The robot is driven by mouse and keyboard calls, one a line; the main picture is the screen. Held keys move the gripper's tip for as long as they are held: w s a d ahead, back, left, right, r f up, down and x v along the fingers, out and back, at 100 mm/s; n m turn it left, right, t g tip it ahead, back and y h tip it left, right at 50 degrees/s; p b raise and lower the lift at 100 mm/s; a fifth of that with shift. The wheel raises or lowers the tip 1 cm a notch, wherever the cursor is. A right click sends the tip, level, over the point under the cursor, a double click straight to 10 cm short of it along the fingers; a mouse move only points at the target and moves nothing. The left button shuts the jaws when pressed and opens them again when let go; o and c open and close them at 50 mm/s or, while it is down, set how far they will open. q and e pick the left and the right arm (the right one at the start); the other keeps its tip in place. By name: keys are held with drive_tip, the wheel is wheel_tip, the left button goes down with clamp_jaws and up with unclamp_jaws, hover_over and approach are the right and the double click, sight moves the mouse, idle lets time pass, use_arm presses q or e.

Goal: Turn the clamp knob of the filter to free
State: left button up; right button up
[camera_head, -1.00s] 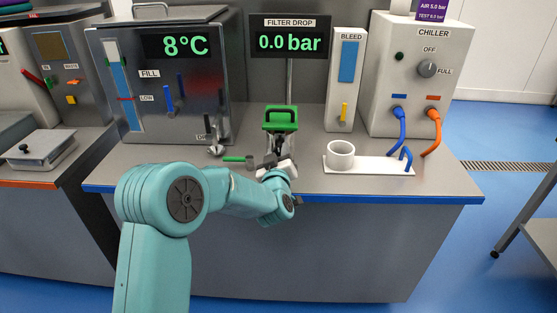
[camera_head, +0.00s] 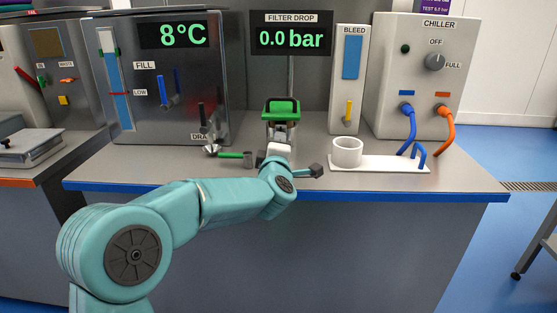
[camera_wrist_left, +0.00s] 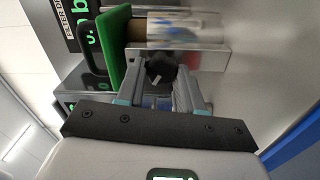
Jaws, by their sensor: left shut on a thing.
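The filter (camera_head: 281,118), with a green top bracket, stands at the middle of the bench below the filter drop display. In the left wrist view its green plate (camera_wrist_left: 113,48) and shiny cylinder (camera_wrist_left: 185,30) show above the hand. The clamp knob (camera_wrist_left: 160,67) is black with a pale mark and sits between my left fingertips. My left gripper (camera_wrist_left: 166,80) is shut on this knob. In the head view my left gripper (camera_head: 280,147) is at the filter's front, and the arm hides the knob there. My right gripper is in no view.
A white cup (camera_head: 347,152) on a white plate (camera_head: 385,165) stands right of the filter. A green-handled valve (camera_head: 233,154) lies to the left. The chiller (camera_head: 424,75) with blue and orange hoses stands at the back right. The front right bench top is clear.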

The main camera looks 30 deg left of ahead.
use_arm(q)
drive_tip(key=n+b, duration=0.1)
drive_tip(key=n, duration=0.1)
drive_tip(key=n+b, duration=0.1)
drive_tip(key=b, duration=0.1)
drive_tip(key=shift+f+n, duration=0.3)
drive_tip(key=shift+n, duration=0.1)
drive_tip(key=n+b, duration=0.3)
drive_tip(key=shift+n+b, duration=0.5)
drive_tip(key=shift+n, duration=0.1)
drive_tip(key=shift+n+b, duration=0.9)
drive_tip(key=shift+n, duration=0.5)
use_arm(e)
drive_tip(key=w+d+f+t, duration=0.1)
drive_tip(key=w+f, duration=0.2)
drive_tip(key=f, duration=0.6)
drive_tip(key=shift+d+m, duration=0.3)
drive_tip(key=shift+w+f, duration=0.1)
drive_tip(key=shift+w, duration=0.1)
use_arm(q)
drive_tip(key=o, duration=1)
drive_tip(key=shift+o, duration=0.2)
